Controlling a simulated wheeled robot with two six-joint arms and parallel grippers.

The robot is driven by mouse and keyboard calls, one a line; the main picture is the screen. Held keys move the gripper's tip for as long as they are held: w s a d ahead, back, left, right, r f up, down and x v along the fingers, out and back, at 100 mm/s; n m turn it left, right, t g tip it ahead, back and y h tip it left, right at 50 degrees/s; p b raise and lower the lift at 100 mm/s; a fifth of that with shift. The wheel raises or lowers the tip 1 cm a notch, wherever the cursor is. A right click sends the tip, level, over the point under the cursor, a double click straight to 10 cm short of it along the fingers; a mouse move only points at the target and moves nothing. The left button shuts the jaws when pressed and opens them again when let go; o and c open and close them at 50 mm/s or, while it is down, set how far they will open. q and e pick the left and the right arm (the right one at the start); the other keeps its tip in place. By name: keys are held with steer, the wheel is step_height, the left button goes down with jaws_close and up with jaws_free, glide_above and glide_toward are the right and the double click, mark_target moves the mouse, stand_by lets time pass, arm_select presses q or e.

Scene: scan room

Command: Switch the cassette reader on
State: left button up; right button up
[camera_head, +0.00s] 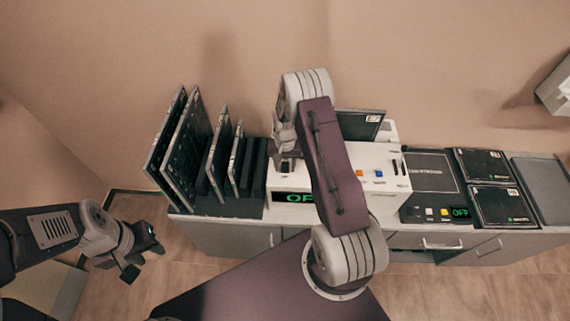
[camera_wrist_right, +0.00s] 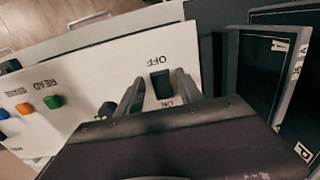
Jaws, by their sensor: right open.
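The cassette reader (camera_head: 380,158) is a white box on the counter in the head view; its green front display (camera_head: 292,197) reads OFF, partly hidden by my right arm. In the right wrist view, a black rocker switch (camera_wrist_right: 161,84) sits on the white top panel, between upside-down OFF and ON labels. My right gripper (camera_wrist_right: 158,92) is open, its fingers on either side of the switch; contact cannot be told. In the head view the right gripper (camera_head: 287,160) is over the reader's left end. My left gripper (camera_head: 143,258) is open and empty, left of the counter.
A rack of upright dark panels (camera_head: 200,155) stands close left of the reader. Another dark panel (camera_head: 360,124) stands behind it. Green, orange and blue buttons (camera_wrist_right: 28,108) lie along its top. A dark unit (camera_head: 430,175) with another OFF display and flat panels lie to the right.

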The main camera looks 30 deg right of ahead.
steer(key=shift+f, duration=0.35)
steer(key=shift+c, duration=0.6)
jaws_close()
steer(key=shift+f+b, duration=0.1)
steer(key=shift+b, duration=0.3)
steer(key=g+b, duration=0.1)
steer(key=g+y+b, duration=0.1)
steer(key=b, duration=0.2)
steer(key=shift+w+d+f+g+y, duration=0.15)
steer(key=shift+w+d+g+y, duration=0.1)
steer(key=shift+w+g+y, duration=0.15)
steer(key=shift+r+g+y+b, duration=0.3)
steer(key=shift+r+g+b, duration=0.15)
steer(key=shift+b, duration=0.4)
